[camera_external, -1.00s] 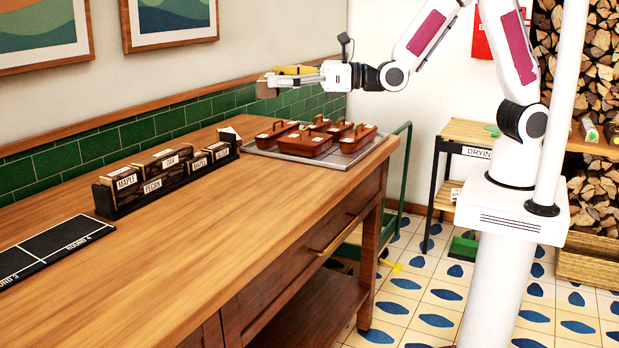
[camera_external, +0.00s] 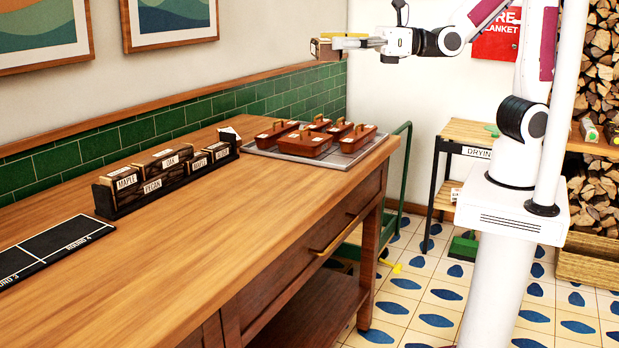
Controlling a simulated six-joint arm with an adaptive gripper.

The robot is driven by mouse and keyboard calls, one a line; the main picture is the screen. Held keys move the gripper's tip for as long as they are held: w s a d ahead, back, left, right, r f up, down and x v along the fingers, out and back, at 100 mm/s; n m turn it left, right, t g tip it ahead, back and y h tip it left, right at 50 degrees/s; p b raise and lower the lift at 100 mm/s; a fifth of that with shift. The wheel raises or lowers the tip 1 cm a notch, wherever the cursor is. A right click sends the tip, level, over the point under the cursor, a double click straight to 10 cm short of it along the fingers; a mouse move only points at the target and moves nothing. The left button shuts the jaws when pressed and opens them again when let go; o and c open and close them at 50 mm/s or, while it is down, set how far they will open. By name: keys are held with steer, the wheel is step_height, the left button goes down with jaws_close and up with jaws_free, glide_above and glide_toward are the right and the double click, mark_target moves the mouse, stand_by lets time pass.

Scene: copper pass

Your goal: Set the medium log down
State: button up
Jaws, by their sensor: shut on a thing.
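My gripper (camera_external: 338,43) is high above the far end of the counter, near the corner of the walls. It is shut on a brown log (camera_external: 322,48) and holds it in the air, well clear of any surface. The log shows as a small block with a pale face; its size against other logs cannot be judged.
A grey tray (camera_external: 346,160) with several lidded brown boxes (camera_external: 307,143) stands at the counter's far end. A black board (camera_external: 52,247) lies at the left. The counter (camera_external: 230,230) is clear in front. A drying shelf (camera_external: 468,133) stands beyond it.

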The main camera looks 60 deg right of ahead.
steer(key=s+d+r+y, duration=0.1)
steer(key=s+r, duration=0.4)
steer(key=r, duration=0.2)
steer(key=shift+d+n+g, duration=0.2)
steer(key=shift+n+g, duration=0.2)
steer(key=shift+s+f, duration=0.1)
